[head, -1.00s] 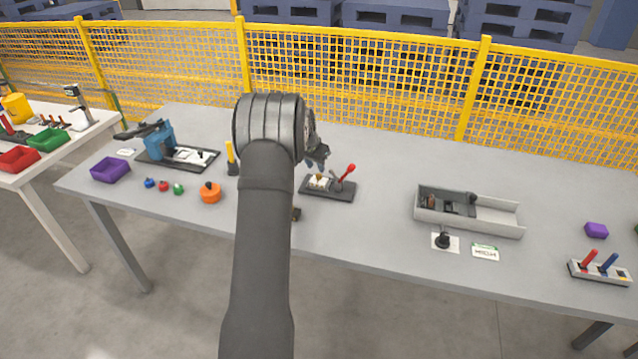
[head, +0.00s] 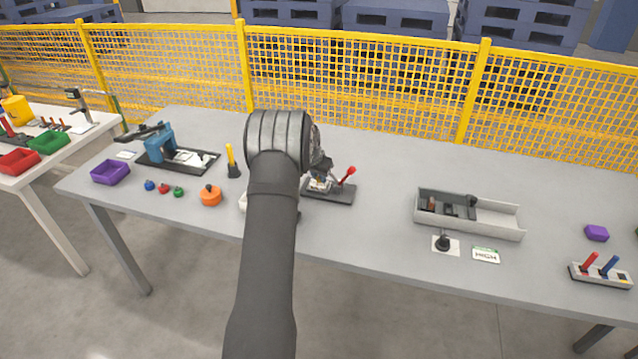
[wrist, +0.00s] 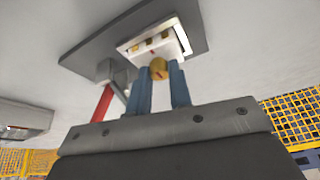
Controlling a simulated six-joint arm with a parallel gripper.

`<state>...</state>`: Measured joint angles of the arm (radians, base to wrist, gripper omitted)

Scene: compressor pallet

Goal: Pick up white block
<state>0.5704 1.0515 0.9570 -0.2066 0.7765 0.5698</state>
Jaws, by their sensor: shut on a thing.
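The white block (wrist: 165,42) sits on a dark base plate (wrist: 105,35) in the wrist view. It has darker yellow marks, and a round yellow part (wrist: 158,68) shows at its near side. My gripper's two blue fingers (wrist: 160,78) reach up to the block on both sides of this yellow part and are shut on it. In the head view the block (head: 320,185) is small and partly hidden below my gripper (head: 323,172). The dark plate (head: 338,196) lies flat on the table there.
A red-handled lever (head: 347,175) stands on the same plate, right of the block, close to my fingers. A grey tray (head: 500,222) lies farther right. An orange pot (head: 210,195) and a yellow-handled tool (head: 231,162) are left of my arm. A yellow mesh fence (head: 380,90) runs behind the table.

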